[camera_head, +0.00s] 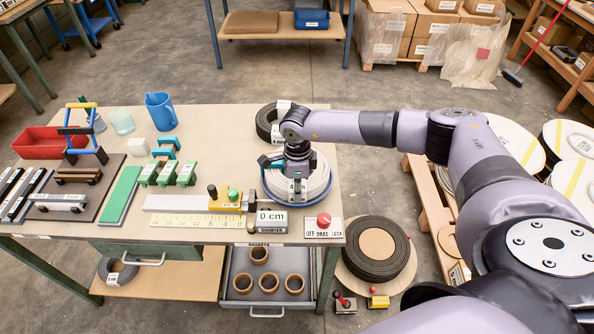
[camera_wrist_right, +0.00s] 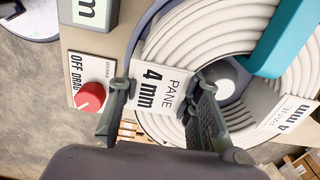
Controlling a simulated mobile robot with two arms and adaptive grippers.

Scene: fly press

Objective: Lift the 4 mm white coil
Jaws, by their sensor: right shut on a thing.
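The 4 mm white coil (camera_head: 319,184) is at the right end of the bench, on a round blue-rimmed holder (camera_head: 308,218). Its white windings also show in the right wrist view (camera_wrist_right: 232,22), with "PANE 4 mm" labels (camera_wrist_right: 162,77). My right gripper (camera_head: 296,172) reaches down over the coil. In the wrist view its two fingers (camera_wrist_right: 161,98) straddle one labelled section, shut on the coil. The grasped section is partly hidden behind the fingers. I cannot tell whether there is a gap under the coil. My left gripper is not in view.
A dark coil (camera_head: 266,124) lies just behind. In front are a "0 cm" counter (camera_head: 271,220) and a red drag knob (camera_head: 324,220), also close to the fingers in the wrist view (camera_wrist_right: 90,97). A teal piece (camera_wrist_right: 284,40) crosses the coil. Green-topped blocks (camera_head: 168,173) stand left.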

